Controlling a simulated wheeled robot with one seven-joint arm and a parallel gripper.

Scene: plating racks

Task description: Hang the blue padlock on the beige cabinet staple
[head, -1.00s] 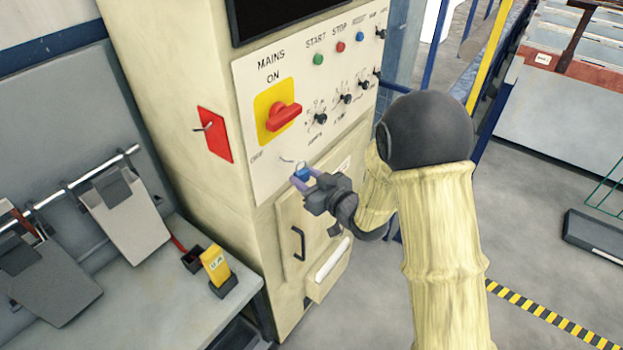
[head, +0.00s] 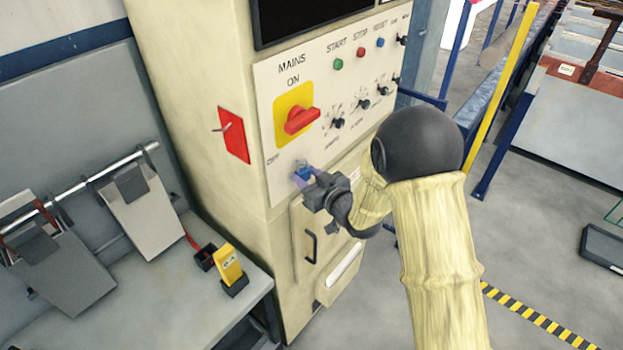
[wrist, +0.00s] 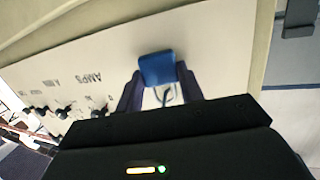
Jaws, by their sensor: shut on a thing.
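The blue padlock (head: 304,172) is held between the fingers of my gripper (head: 301,182), in front of the lower part of the beige cabinet's control panel. In the wrist view the padlock's blue body (wrist: 157,69) sits between the two dark fingertips (wrist: 160,88). A thin curved piece shows below it, perhaps its shackle. On the cabinet's left side is a red plate (head: 234,136) with a small metal piece (head: 222,128) sticking out, which may be the staple. The padlock is to the right of this plate and apart from it.
The beige cabinet (head: 195,75) carries a red mains switch (head: 301,120) and several knobs. A black handle (head: 311,246) is below my gripper.

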